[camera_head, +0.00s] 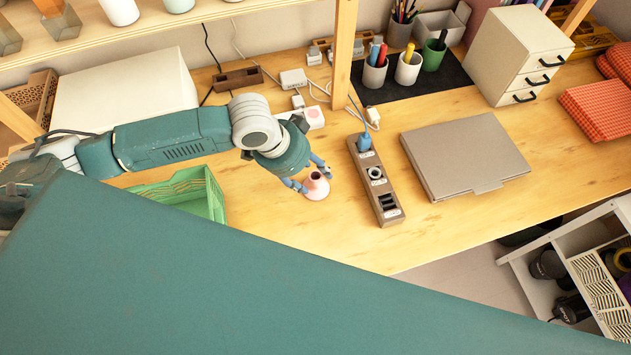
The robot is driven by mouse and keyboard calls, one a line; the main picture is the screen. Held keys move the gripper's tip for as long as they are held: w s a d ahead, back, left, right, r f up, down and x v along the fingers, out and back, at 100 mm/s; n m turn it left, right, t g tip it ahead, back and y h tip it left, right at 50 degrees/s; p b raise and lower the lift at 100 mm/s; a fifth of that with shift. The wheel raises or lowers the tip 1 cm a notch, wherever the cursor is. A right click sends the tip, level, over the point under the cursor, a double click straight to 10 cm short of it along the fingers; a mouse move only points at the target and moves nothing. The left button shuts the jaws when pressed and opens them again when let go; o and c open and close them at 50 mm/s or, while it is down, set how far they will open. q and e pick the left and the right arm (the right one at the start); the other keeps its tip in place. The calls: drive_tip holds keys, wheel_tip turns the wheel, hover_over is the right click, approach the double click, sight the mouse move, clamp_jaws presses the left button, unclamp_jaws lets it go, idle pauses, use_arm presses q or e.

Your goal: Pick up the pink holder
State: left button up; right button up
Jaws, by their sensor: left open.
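The pink holder (316,189) is small and rounded, with a dark opening at its top. It stands upright on the wooden table, left of the brown power strip. My left gripper (314,177) is open at the holder, with one finger at its left and one at its upper right. I cannot tell whether the fingers touch it. My right gripper is not in view.
A brown power strip (375,183) with a blue plug stands close on the right. A closed grey laptop-like case (464,155) lies beyond it. A green basket (190,190) is left of the gripper. Bare table lies in front of the holder.

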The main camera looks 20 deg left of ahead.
sight(315, 178)
use_arm(q)
drive_tip(key=shift+x, duration=1.55)
clamp_jaws()
